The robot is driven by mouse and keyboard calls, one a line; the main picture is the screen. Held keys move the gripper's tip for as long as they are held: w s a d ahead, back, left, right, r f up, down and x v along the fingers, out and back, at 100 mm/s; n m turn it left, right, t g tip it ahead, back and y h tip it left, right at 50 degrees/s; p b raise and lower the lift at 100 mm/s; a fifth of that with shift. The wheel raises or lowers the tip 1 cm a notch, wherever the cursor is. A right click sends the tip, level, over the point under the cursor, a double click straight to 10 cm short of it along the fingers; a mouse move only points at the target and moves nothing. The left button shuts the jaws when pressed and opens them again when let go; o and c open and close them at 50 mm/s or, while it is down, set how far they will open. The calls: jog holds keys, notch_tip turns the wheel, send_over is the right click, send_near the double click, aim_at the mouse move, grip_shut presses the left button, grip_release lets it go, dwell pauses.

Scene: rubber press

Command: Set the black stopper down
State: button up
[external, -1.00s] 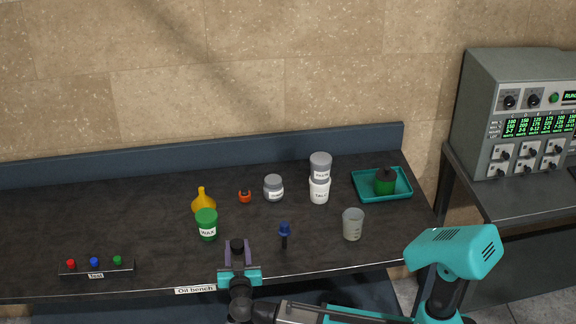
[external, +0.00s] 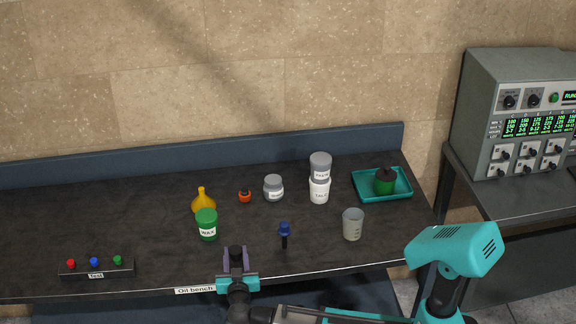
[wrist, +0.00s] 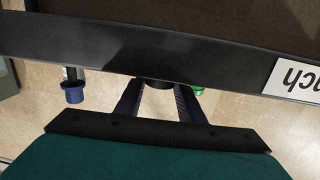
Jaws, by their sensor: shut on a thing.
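My gripper (external: 236,258) is at the front edge of the bench, just above the "Oil bench" label's right end. Its fingers are shut on the black stopper (external: 236,251), a small dark piece between the purple-grey fingertips. In the wrist view the fingers (wrist: 158,98) converge on a dark piece, the black stopper (wrist: 158,84), mostly hidden against the dark bench edge. Whether the stopper touches the bench top cannot be told.
A green wax jar (external: 207,225) stands behind left of my gripper, and a blue-topped dropper (external: 284,233) to the right. A beaker (external: 353,224) stands farther right. A rack (external: 97,270) with coloured pegs is at the left. The bench top between is clear.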

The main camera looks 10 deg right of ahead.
jog(key=shift+f+b, duration=0.25)
jog(key=shift+b, duration=0.05)
jog(key=o, duration=1)
jog(key=shift+o, duration=0.2)
jog(key=shift+r, duration=0.15)
jog(key=shift+r+p, duration=0.15)
jog(key=shift+p, duration=0.25)
jog(key=s+b, duration=0.1)
jog(key=s, duration=1.1)
jog(key=shift+a+r+b, duration=0.2)
jog(key=shift+a+b, duration=0.1)
